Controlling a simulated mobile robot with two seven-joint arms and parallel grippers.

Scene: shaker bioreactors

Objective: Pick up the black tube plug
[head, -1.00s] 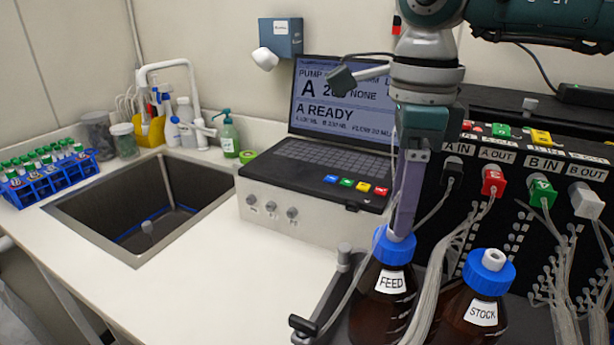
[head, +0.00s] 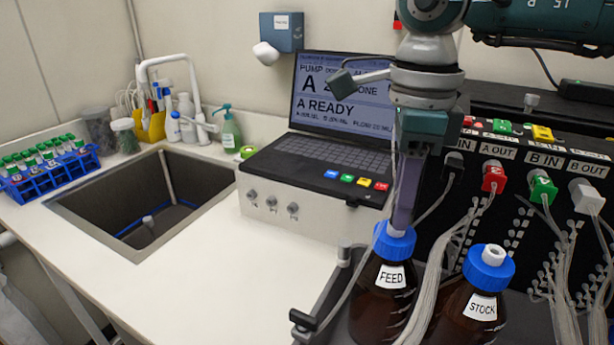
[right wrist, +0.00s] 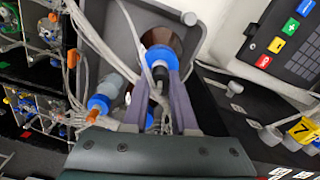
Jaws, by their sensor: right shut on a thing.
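My right gripper (head: 400,222) points down with its purple fingertips at the blue cap of the brown FEED bottle (head: 382,293). In the right wrist view its fingers (right wrist: 161,73) are closed on a small black piece, the black tube plug (right wrist: 160,76), right over the blue cap. In the head view the fingers hide this plug; whether it touches the cap is unclear. My left gripper is not in view.
The brown STOCK bottle (head: 470,310) stands close to the right. Loose tubes (head: 432,270) hang between the bottles and the black port panel (head: 520,215). A laptop (head: 325,150) on a white box stands behind left. The white counter (head: 210,285) is clear in front.

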